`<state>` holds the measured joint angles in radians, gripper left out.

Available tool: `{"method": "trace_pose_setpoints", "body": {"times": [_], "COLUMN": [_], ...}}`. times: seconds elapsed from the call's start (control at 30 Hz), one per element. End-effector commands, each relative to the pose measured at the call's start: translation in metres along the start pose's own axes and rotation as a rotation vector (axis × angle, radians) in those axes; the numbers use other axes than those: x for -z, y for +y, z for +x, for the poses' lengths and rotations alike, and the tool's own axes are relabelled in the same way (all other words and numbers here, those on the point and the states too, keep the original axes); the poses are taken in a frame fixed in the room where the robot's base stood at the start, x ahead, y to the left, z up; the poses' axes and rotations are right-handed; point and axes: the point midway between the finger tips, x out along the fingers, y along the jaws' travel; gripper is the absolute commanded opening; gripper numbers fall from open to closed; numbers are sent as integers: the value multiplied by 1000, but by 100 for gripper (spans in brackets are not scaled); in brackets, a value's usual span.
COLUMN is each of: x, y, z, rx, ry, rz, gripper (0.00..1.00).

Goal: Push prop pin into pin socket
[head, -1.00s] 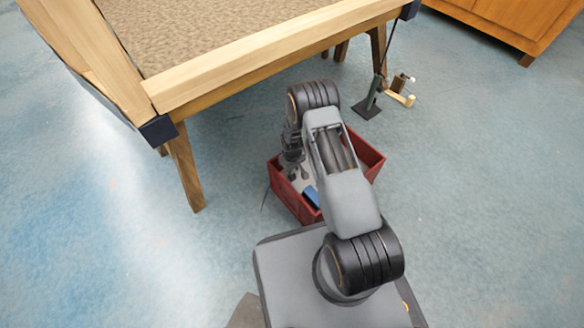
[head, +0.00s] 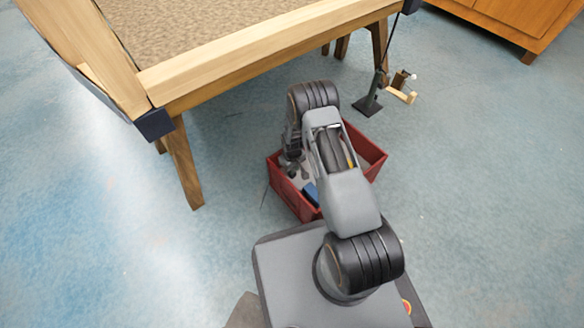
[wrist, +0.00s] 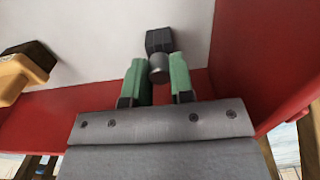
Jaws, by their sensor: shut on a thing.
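In the wrist view, the green fingertips of my gripper (wrist: 160,80) are shut on a small piece with a grey round end and a black block-shaped head (wrist: 159,40). I cannot tell whether this piece is the prop pin. It is over the pale floor of a red box (wrist: 60,112). In the head view, the fingers are hidden behind my arm above the same red box (head: 292,200). A dark green prop stand (head: 368,105) stands on the floor by the far table leg. I cannot make out a pin socket.
A wooden frame table (head: 265,55) with a brown textured top fills the upper left. A small wooden piece (head: 402,95) is beside the stand. A yellow and black object (wrist: 22,70) shows left in the wrist view. A wooden cabinet (head: 515,25) stands far right. Floor on the right is clear.

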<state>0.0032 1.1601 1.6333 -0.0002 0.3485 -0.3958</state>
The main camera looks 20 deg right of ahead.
Motion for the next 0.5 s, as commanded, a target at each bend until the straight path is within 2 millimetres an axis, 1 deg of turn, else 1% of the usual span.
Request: {"method": "trace_pose_setpoints", "body": {"times": [0.3, 0.33, 0.5], "x": [0, 0, 0], "y": [0, 0, 0], "z": [9, 8, 8], "rx": [0, 0, 0], "ry": [0, 1, 0], "rz": [0, 0, 0], "gripper": [0, 24, 40]}}
